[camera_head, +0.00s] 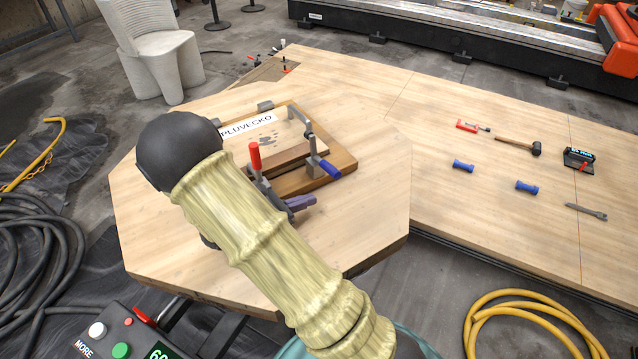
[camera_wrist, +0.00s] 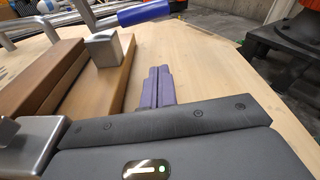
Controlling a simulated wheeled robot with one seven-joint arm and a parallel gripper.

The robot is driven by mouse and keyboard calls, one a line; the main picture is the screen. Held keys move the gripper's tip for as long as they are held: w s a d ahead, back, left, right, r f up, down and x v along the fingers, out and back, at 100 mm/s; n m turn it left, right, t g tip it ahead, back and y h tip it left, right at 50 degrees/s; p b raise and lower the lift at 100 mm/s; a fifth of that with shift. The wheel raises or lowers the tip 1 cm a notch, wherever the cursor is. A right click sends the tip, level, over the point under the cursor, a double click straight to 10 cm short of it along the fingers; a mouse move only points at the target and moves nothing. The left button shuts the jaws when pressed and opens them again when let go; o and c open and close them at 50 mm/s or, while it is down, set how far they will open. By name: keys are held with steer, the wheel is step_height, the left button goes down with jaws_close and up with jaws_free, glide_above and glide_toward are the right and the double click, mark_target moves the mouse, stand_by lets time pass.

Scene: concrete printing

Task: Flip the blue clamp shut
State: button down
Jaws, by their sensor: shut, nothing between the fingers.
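The blue clamp has a blue handle (camera_head: 325,167) that sticks out past the right edge of the wooden frame (camera_head: 345,160). In the wrist view the blue handle (camera_wrist: 144,12) lies at the top, beyond my gripper. My gripper (camera_head: 301,203) has purple fingers, shut and empty, just off the frame's near right corner. The fingers also show in the wrist view (camera_wrist: 160,84), pressed together beside a grey metal block (camera_wrist: 105,48) and apart from the blue handle. My arm hides part of the frame's near side.
A second clamp with an upright red handle (camera_head: 254,157) stands left of the blue clamp, close to my gripper. A PLUVECKO label (camera_head: 246,125) lies on the frame. The tabletop (camera_head: 370,205) right of the frame is clear. Blue cylinders (camera_head: 463,165) and tools lie farther right.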

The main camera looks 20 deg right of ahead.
steer(key=d, duration=0.3)
steer(key=shift+d+f, duration=0.2)
steer(key=shift+f, duration=0.05)
steer(key=shift+w+d+r, duration=0.2)
steer(key=shift+r, duration=0.4)
steer(key=shift+w+d+r, duration=0.15)
steer(key=shift+d+r, duration=0.1)
steer(key=shift+r, duration=0.4)
steer(key=shift+w+d+r, duration=0.2)
steer(key=shift+r, duration=0.4)
steer(key=shift+r, duration=0.1)
steer(key=shift+w+r+p, duration=0.1)
steer(key=shift+r+p, duration=0.05)
steer(key=shift+p, duration=0.5)
steer(key=shift+a+n, duration=0.15)
steer(key=shift+n, duration=0.15)
steer(key=shift+p, duration=0.3)
